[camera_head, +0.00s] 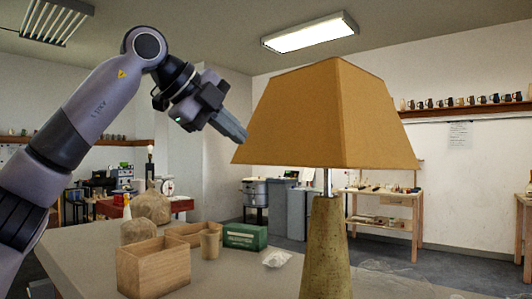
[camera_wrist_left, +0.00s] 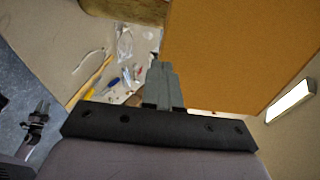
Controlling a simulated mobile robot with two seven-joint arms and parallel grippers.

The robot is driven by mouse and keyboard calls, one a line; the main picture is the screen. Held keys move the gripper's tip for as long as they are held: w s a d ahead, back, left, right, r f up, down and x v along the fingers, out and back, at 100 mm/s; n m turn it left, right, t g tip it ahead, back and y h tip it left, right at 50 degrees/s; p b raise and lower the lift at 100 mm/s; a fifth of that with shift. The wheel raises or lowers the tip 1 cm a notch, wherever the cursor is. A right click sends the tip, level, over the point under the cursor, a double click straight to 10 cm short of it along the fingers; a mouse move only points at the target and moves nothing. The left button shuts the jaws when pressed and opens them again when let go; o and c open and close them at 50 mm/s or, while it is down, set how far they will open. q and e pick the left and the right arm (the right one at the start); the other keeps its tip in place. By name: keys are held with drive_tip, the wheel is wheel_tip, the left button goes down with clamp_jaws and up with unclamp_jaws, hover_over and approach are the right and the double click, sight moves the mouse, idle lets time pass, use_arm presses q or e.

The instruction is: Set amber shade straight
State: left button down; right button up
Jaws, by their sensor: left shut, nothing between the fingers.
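The amber shade (camera_head: 330,118) is a four-sided tapered shade on the lamp, large at the centre right of the head view. It sits on a thin metal stem above a speckled stone-like lamp base (camera_head: 326,250). Its lower rim looks a little tilted, but perspective makes this hard to judge. My left gripper (camera_head: 240,135) is shut and empty, with its fingertips close to the shade's left side. In the left wrist view the shade (camera_wrist_left: 235,50) fills the upper right, beside the shut fingers (camera_wrist_left: 163,72). I cannot tell whether they touch it. My right gripper is not in view.
A crumpled clear bag (camera_head: 277,259) lies near the lamp base. Small tools and a cable lie on the table in the wrist view.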

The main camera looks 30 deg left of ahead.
sight(276, 163)
use_arm(q)
drive_tip(key=x, duration=0.2)
drive_tip(key=p+x, duration=0.1)
drive_tip(key=x, duration=0.5)
drive_tip(key=shift+w+d+r, duration=0.15)
drive_tip(key=shift+w+r, duration=0.15)
drive_tip(key=shift+w, duration=0.15)
drive_tip(key=shift+w+d+f+b, duration=0.15)
drive_tip(key=shift+w+f+b, duration=0.35)
drive_tip(key=shift+b, duration=0.4)
drive_tip(key=shift+s, duration=0.1)
drive_tip(key=shift+r, duration=0.1)
